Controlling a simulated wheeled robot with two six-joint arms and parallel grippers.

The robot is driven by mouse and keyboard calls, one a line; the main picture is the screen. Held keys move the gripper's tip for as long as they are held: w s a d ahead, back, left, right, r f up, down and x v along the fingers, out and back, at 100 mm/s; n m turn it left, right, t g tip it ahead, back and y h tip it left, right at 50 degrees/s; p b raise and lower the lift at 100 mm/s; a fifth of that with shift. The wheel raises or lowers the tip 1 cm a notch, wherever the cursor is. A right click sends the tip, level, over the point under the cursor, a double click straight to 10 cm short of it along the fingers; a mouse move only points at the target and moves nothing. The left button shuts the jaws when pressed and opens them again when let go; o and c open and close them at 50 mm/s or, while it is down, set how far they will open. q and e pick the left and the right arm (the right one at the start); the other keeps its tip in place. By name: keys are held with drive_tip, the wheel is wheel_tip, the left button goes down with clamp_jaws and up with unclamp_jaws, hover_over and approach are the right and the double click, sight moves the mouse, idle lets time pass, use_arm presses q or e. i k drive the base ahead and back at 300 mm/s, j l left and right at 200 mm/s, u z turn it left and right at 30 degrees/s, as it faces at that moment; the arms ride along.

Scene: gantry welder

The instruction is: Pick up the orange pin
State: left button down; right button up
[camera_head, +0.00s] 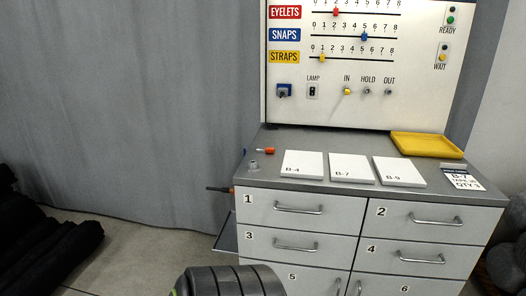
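The orange pin (266,150) lies on its side on the grey cabinet top (290,146), near the back left corner. Its orange part is to the right, and a thin pale end points left. It is small in the picture, so finer detail cannot be made out. Nothing touches it from above. Neither of my grippers can be seen in the head view.
A small grey metal fitting (254,166) stands in front of the pin. White cards B-4 (302,165), B-7 (351,169) and B-9 (399,172) lie to the right, near a yellow tray (427,145). A panel (300,112) rises behind. A dark rod (219,189) sticks out left.

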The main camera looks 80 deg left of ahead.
sight(267, 150)
drive_tip(key=u, duration=2.4)
drive_tip(key=i, duration=0.1)
drive_tip(key=j, duration=0.05)
